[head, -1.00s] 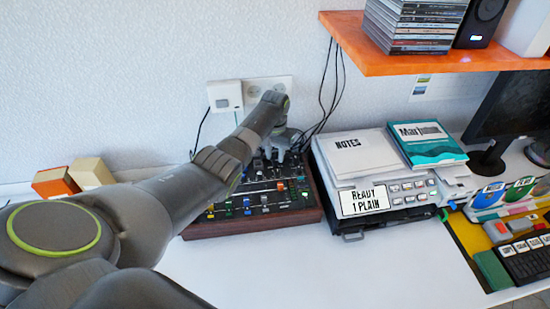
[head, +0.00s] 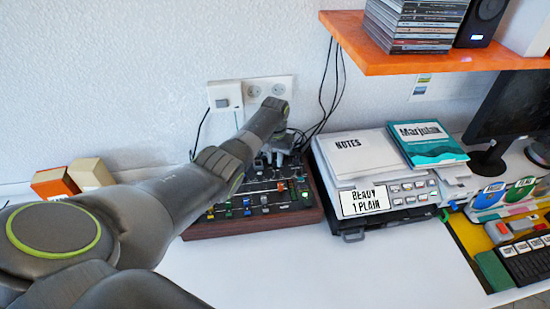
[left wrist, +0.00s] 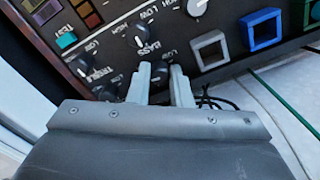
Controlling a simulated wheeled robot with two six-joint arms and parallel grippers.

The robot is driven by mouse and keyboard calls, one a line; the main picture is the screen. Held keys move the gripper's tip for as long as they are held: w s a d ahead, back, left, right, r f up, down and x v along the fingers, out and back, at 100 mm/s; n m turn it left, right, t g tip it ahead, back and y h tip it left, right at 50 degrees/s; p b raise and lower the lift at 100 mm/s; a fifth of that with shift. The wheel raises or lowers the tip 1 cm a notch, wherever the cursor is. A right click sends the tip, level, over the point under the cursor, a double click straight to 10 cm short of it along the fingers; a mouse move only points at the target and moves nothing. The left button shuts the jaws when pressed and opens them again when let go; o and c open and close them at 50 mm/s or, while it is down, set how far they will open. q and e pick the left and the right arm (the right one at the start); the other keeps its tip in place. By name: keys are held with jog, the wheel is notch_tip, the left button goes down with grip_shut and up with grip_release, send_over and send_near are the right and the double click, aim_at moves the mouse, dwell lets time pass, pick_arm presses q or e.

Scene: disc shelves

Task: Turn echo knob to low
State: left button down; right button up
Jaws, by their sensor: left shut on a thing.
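The mixer (head: 258,228) is a dark panel in a wooden case, standing on the white table against the wall. My left gripper (head: 279,152) is down at its back part, with my arm crossing in front. In the left wrist view my left gripper (left wrist: 161,71) is shut on a dark knob (left wrist: 160,74) on the panel. Beside it are a knob near the BASS label (left wrist: 140,34) and another dark knob (left wrist: 82,66) farther left. I cannot read an echo label; the held knob's pointer is mostly hidden by the fingers. My right gripper is not in view.
A grey device (head: 408,192) with a READY sign, a NOTES pad (head: 350,152) and a teal book (head: 428,144) stands to the right. An orange shelf (head: 400,64) hangs above it. Black cables run up the wall behind. The table front is clear.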

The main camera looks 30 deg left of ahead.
pick_arm(q)
jog(key=shift+n, duration=0.3)
jog(key=n+p, duration=0.1)
jog(key=n, duration=0.1)
jog(key=shift+r+n+p, duration=0.15)
jog(key=shift+n+p, duration=0.25)
jog(key=n+p, duration=0.1)
jog(key=n, duration=0.3)
jog(key=shift+w+n, duration=0.1)
jog(key=shift+n, duration=0.2)
jog(key=n, duration=0.3)
jog(key=shift+n+p, duration=0.3)
jog(key=shift+p, duration=0.1)
jog(key=shift+n, duration=1.8)
jog(key=c, duration=1.6)
grip_release()
